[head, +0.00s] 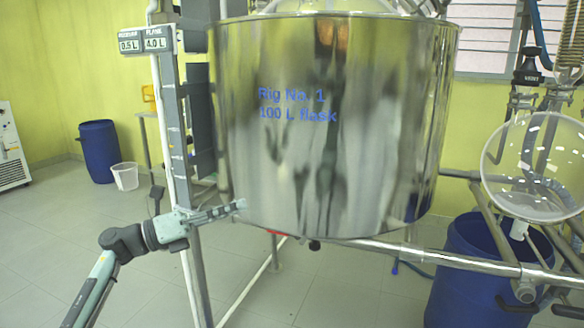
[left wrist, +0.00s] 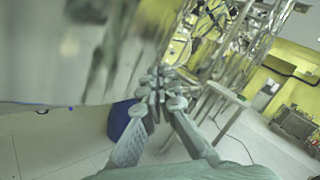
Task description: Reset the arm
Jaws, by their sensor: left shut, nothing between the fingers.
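My left gripper (head: 241,204) is shut with nothing between its fingers. In the head view its arm comes in from the lower left, and the fingers point right, near the lower left side of the large shiny steel vessel (head: 335,130) marked "Rig No. 1 100 L flask". I cannot tell whether the fingertips touch the vessel. In the left wrist view the closed fingers (left wrist: 156,80) point away from the camera, with the blurred vessel wall (left wrist: 70,50) close on the left. My right gripper is not in view.
A grey upright post (head: 180,150) stands behind the left wrist. A metal rail (head: 440,258) runs below the vessel to the right. A round glass flask (head: 535,165) and a blue drum (head: 470,270) are at right. Another blue drum (head: 98,150) and a white bucket (head: 125,177) stand at left. Floor at left is mostly clear.

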